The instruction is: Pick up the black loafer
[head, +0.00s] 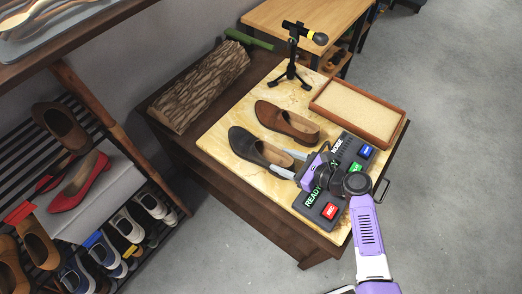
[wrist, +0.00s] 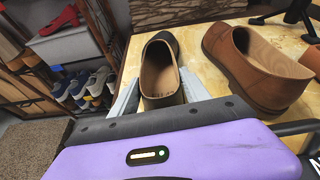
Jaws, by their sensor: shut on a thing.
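My gripper (head: 287,160) is shut on the heel end of the loafer, one finger along each side. In the wrist view the gripper (wrist: 160,92) has its grey fingers against the shoe's sides. The loafer appears to be still on or very near the board; I cannot tell any gap.
A brown loafer (head: 287,122) stands close beside it, also in the wrist view (wrist: 262,65). A sand tray (head: 357,109), a small tripod with microphone (head: 293,55), a log (head: 200,86) and a button panel (head: 322,203) share the table. A shoe rack (head: 75,215) stands left.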

